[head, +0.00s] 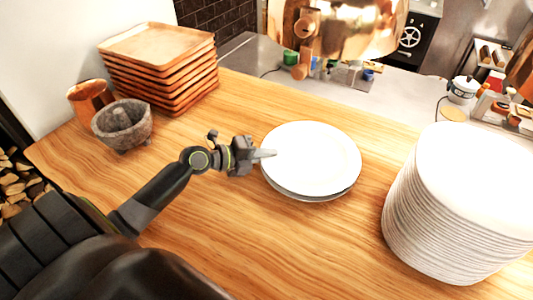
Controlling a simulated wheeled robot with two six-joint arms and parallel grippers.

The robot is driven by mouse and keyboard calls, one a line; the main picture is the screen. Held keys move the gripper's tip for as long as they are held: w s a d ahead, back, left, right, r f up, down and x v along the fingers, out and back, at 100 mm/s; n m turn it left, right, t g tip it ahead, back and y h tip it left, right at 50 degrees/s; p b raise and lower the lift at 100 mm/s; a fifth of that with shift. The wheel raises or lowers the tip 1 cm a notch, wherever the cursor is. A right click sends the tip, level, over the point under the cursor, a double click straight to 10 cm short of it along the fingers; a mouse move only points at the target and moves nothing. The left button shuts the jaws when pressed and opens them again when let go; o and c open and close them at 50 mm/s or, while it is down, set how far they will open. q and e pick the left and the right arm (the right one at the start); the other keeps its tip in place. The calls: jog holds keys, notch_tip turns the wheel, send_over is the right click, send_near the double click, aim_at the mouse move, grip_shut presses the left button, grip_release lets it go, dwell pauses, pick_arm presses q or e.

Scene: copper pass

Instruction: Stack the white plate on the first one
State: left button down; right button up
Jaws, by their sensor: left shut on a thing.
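A white plate (315,155) lies flat in the middle of the wooden counter. Beneath it, the rim of another plate (305,196) shows along the front edge, nearly lined up with it. Whether the two touch all round, I cannot tell. My left gripper (264,154) is at the left rim of the upper plate and is shut on that rim. A tall stack of white plates (430,230) stands at the right. My right gripper is not in view.
A stack of wooden trays (165,75) stands at the back left of the counter (240,240). A stone mortar (123,125) and a copper-brown cup (90,100) stand in front of it. Copper lamps (340,25) hang beyond. The counter's front middle is clear.

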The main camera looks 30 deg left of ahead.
pick_arm(q)
jog(key=shift+f+b, duration=0.2)
jog(key=shift+b, duration=0.4)
jog(key=c, duration=2)
grip_release()
jog(key=shift+f, duration=0.15)
jog(key=shift+c, duration=0.2)
jog(key=shift+o, duration=0.8)
jog(key=shift+s, duration=0.15)
